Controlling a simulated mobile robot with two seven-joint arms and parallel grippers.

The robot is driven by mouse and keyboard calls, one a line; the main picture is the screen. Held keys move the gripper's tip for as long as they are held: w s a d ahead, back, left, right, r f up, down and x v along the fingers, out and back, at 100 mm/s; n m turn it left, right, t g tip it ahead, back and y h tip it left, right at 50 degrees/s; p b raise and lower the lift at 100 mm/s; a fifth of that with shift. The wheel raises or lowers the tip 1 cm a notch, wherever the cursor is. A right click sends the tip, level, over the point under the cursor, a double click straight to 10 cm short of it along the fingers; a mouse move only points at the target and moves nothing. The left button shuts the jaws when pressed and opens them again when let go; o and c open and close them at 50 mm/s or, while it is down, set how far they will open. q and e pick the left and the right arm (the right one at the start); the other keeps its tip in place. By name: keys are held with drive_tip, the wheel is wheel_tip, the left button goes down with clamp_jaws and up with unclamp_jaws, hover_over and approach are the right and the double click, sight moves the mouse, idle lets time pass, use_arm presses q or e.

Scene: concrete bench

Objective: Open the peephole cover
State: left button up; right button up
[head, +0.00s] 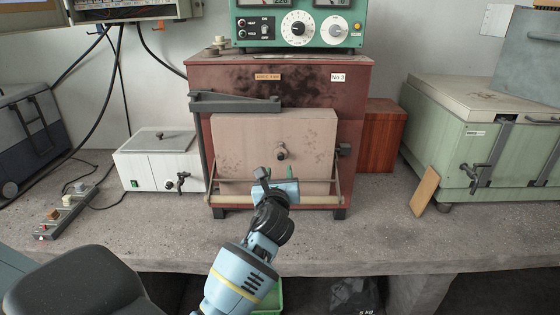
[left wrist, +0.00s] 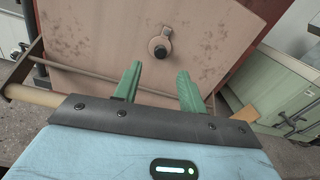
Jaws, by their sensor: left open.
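The peephole cover (head: 281,151) is a small round metal piece with a dark knob, on the middle of the pale furnace door. In the left wrist view the cover (left wrist: 163,42) hangs as a teardrop plate with its dark knob at the lower end; what lies behind it is hidden. The furnace door (head: 240,140) is closed on the dark red furnace (head: 220,80). My left gripper (head: 278,176) is below the cover, in front of the door's lower part. In the left wrist view its green fingers (left wrist: 160,85) are apart and empty, short of the knob. My right gripper is not in view.
A wooden bar (head: 270,200) runs across the front below the door, and a dark lever (head: 235,102) crosses above it. A green control box (head: 300,25) stands on top. A white box (head: 160,160) is left; a green chest (head: 450,140) and leaning wooden piece (head: 425,191) are right.

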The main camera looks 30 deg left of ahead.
sight(281, 158)
use_arm(q)
drive_tip(key=shift+x, duration=3.75)
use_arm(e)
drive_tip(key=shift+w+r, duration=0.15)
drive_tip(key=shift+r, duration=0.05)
use_arm(q)
drive_tip(key=shift+c, duration=0.4)
clamp_jaws()
